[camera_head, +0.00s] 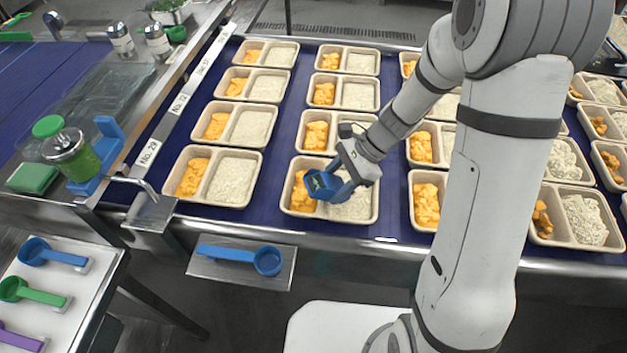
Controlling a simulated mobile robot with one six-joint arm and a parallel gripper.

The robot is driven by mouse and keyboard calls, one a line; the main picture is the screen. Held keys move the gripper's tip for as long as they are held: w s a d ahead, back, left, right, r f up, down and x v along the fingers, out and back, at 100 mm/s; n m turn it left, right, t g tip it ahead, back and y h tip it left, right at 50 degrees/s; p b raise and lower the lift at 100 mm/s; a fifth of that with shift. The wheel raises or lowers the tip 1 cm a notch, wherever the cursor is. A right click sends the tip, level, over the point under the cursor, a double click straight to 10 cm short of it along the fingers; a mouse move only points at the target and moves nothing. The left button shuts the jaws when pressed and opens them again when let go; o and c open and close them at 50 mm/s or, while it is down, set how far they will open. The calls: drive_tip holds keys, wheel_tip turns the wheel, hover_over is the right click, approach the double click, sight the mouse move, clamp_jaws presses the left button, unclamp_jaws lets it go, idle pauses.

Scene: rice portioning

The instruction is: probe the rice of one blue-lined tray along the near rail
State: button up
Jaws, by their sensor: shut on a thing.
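My gripper (350,178) is over the near-rail tray (292,208) in the second column from the left. It is shut on a small blue device with a dark face (322,184), likely the probe. The device is over the middle of this tray, by the divider and the left edge of the rice (358,208). Its tip is hidden, so I cannot tell whether it touches the rice. The tray holds orange cubes (298,200) on the left and rice on the right. No blue lining is clear on any tray.
Several similar trays stand in columns on the dark blue belt (272,205). The near metal rail (330,240) runs along its front. A blue scoop (265,260) lies on a shelf before it. Left are a green jar (72,158), a blue holder (108,135) and coloured scoops (40,252).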

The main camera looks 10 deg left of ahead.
sight(335, 182)
drive_tip(key=shift+r, duration=0.1)
wheel_tip(335, 182, up, 9)
drive_tip(key=p, duration=0.7)
drive_tip(key=shift+p, duration=0.3)
